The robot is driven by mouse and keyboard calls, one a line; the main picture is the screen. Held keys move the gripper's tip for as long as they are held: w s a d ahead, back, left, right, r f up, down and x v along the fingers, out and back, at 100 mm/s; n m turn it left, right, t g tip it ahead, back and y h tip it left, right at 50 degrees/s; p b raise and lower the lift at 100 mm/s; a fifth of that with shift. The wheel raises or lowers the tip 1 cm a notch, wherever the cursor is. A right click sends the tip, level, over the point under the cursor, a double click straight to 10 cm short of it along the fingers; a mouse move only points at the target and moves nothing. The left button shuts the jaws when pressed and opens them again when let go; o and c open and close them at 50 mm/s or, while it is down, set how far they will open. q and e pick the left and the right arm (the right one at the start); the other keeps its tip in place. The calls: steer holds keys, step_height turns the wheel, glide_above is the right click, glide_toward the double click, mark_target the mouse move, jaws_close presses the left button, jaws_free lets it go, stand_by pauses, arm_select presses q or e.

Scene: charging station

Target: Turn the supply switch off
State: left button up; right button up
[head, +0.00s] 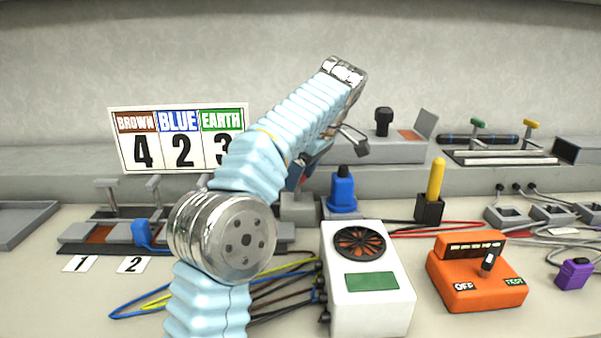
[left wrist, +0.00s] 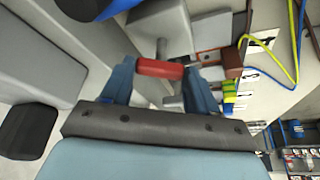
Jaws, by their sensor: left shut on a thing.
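My left gripper (head: 297,175) is behind my own left arm in the head view, so only bits of its blue fingers show. In the left wrist view the gripper (left wrist: 160,76) has its two blue fingers at the ends of a red handle (left wrist: 160,69) and is shut on it. The handle sits by a metal stem on a grey block (left wrist: 160,28). Whether this is the supply switch cannot be told for sure. An orange switch box (head: 475,285) marked OFF and TEST stands at the right, its lever upright between the labels. My right gripper is not in view.
A white box with a fan (head: 366,285) stands in the middle, with coloured wires on its left. A sign (head: 178,138) reads BROWN, BLUE, EARTH. A yellow-handled switch (head: 434,193) and a blue plug-like part (head: 342,192) stand nearby. A purple block (head: 573,274) lies far right.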

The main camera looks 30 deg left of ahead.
arm_select(q)
steer(key=shift+n, duration=0.3)
stand_by(0.4)
steer(key=o, duration=1.1)
steer(key=shift+c, duration=0.2)
steer(key=shift+r, duration=0.1)
